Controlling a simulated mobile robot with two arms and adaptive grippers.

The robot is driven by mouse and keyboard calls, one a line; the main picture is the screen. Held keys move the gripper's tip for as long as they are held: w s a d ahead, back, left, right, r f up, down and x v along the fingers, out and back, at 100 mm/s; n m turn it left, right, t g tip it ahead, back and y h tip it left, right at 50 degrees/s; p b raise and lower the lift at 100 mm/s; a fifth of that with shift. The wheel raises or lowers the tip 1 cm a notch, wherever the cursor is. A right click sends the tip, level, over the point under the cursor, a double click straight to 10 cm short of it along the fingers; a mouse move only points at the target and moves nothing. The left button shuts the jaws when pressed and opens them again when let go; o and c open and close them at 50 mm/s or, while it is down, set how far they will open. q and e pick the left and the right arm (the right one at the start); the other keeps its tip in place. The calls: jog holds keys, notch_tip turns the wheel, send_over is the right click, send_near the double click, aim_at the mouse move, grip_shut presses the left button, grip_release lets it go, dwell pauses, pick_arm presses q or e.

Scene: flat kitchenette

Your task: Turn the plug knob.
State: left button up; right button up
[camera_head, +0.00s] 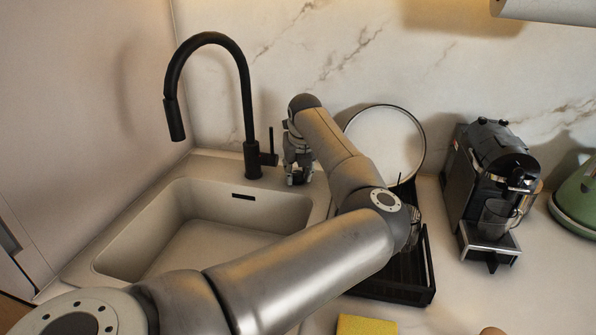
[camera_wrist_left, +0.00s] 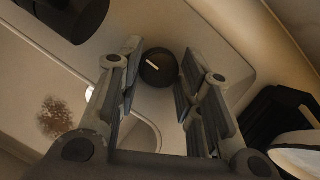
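The plug knob (camera_wrist_left: 158,68) is a round black knob with a white line across its top, set on the pale sink rim in the left wrist view. My left gripper (camera_wrist_left: 158,55) is open, with one finger on either side of the knob. A gap shows between the knob and the right finger; the left finger is close to it, and I cannot tell if they touch. In the head view my left gripper (camera_head: 298,181) points down beside the tap, at the sink's back right corner, and the knob is hidden there. My right gripper is not in view.
The black tap (camera_head: 249,110) stands just left of my gripper, its lever close by. A black dish rack (camera_head: 425,285) with a round white plate (camera_head: 385,145), a coffee machine (camera_head: 488,180), a green kettle (camera_head: 575,200) and a yellow sponge (camera_head: 366,325) are to the right.

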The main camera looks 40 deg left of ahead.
pick_arm(q)
jog(key=c, duration=0.5)
jog(key=shift+o, duration=0.2)
jog(key=shift+w+n+g+y+b, duration=0.1)
jog(key=shift+n+g+y+b, duration=0.25)
jog(key=shift+n+b, duration=0.65)
jog(key=n+g, duration=0.1)
jog(key=n, duration=0.2)
jog(key=shift+w+n+g, duration=0.1)
jog(key=shift+n+g, duration=0.15)
jog(key=shift+n, duration=0.15)
jog(key=shift+w+r+n+g, duration=0.1)
jog(key=shift+n+g, duration=0.3)
jog(key=shift+n, duration=0.6)
jog(key=n+g, duration=0.1)
jog(key=n, duration=0.1)
jog(key=shift+n, duration=0.3)
jog(key=shift+w+n+g+p, duration=0.15)
jog(key=shift+n+g+p, duration=0.5)
jog(key=shift+n, duration=1.15)
jog(key=shift+n+p, duration=0.3)
jog(key=shift+n, duration=0.3)
